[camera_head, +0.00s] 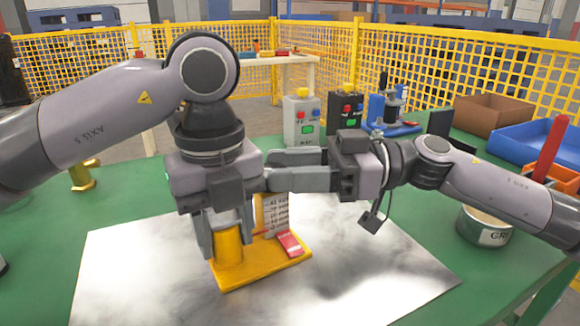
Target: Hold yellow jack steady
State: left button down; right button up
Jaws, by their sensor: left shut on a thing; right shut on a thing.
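The yellow jack (262,268) stands upright on a shiny metal sheet (350,270). It has a flat yellow base, a round yellow body, an upright plate with scale marks and a red part on the base. My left gripper (228,243) points down and is shut on the round body, one finger on each side. My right gripper (282,170) comes in level from the right, above the jack's marked plate. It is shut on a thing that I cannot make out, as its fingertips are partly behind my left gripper.
The green table (420,215) carries a tin (484,226) at right, a grey button box (301,122), a black button box (345,112) and a blue device (394,118) behind. A brown box (492,114) and blue tray (545,137) stand at back right. Yellow fencing (440,75) lies beyond.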

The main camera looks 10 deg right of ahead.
dwell(0.6)
jog(key=o, duration=1.1)
jog(key=shift+c, duration=0.2)
jog(key=shift+d, duration=0.1)
jog(key=d, duration=1.2)
jog(key=shift+s, duration=0.15)
